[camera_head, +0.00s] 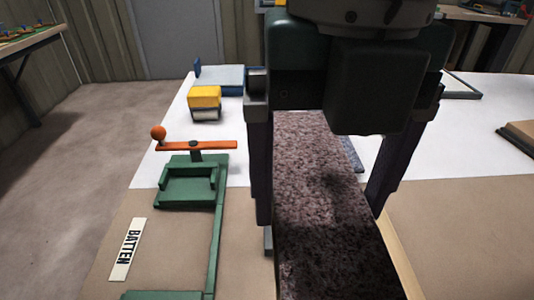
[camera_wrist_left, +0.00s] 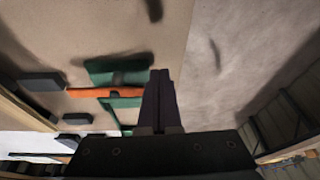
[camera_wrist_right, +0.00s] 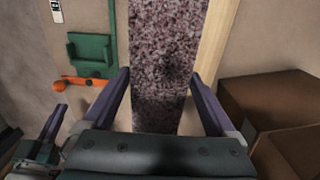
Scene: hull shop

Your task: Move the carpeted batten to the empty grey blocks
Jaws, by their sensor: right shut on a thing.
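The carpeted batten (camera_head: 320,190) is a long board with mottled brown-purple carpet. My right gripper (camera_head: 322,212) has a finger on each side of it, and the batten runs toward the bottom of the head view. It also shows in the right wrist view (camera_wrist_right: 165,60), between the fingers. Whether it touches anything below cannot be told. A small grey piece (camera_head: 268,240) shows beside its left edge, mostly hidden; I cannot tell whether it is one of the grey blocks. My left gripper (camera_wrist_left: 160,85) has its fingers together, with nothing between them.
A green fixture (camera_head: 190,190) with an orange lever (camera_head: 200,146) stands left of the batten, near a BATTEN label (camera_head: 127,250). A yellow-topped block (camera_head: 205,97) and blue object (camera_head: 222,80) lie behind. A pale wooden strip (camera_head: 402,250) runs along the right.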

